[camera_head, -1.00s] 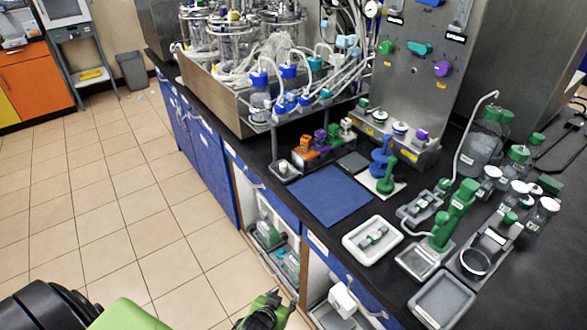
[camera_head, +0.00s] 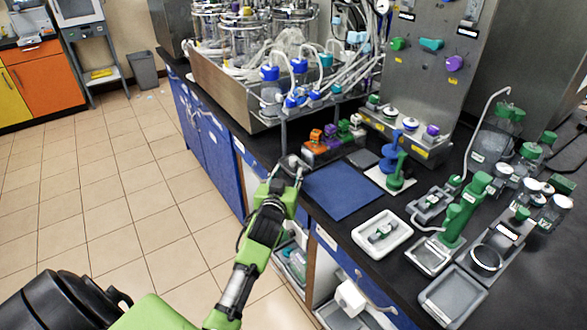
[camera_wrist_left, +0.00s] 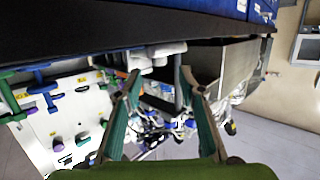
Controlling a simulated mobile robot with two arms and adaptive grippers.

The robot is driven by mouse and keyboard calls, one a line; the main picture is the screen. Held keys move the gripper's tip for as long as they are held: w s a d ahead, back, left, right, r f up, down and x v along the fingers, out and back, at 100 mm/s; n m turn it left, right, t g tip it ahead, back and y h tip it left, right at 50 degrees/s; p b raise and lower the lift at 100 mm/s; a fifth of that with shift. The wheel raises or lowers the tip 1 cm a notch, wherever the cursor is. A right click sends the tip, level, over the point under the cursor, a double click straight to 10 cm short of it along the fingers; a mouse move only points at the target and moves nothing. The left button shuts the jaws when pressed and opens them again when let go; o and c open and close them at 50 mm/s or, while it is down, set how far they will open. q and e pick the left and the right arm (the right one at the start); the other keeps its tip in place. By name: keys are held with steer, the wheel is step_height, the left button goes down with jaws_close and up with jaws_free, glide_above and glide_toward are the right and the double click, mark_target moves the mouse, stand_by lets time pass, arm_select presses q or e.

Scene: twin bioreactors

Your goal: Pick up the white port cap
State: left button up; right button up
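A small pale cap, which looks like the white port cap (camera_head: 291,160), sits on a small grey holder at the bench's front edge, left of the orange piece. My left gripper's fingers partly hide it in the head view. My left gripper (camera_head: 288,171) is beside the cap at the bench edge. In the left wrist view, my left gripper (camera_wrist_left: 160,80) has its two fingers apart, with nothing clearly held between them. A white piece (camera_wrist_left: 165,49) shows beyond the fingertips, under the dark bench edge; I cannot tell if it is the cap. My right gripper is not in view.
Orange, purple and green pieces (camera_head: 330,140) stand in a rack right of the holder. A blue mat (camera_head: 342,190) lies clear nearby. A steel tray with vessels (camera_head: 222,90) stands behind. A white tray (camera_head: 382,234) is farther right.

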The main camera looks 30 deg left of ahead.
mark_target(293, 161)
arm_select(q)
steer(key=shift+w+a+f, duration=0.15)
steer(key=shift+w+a, duration=0.05)
steer(key=shift+w, duration=0.4)
steer(key=b+x, duration=0.3)
steer(key=x, duration=0.1)
steer(key=shift+w, duration=0.1)
steer(key=shift+w+a+b, duration=0.2)
steer(key=shift+w+b, duration=0.25)
steer(key=c, duration=0.9)
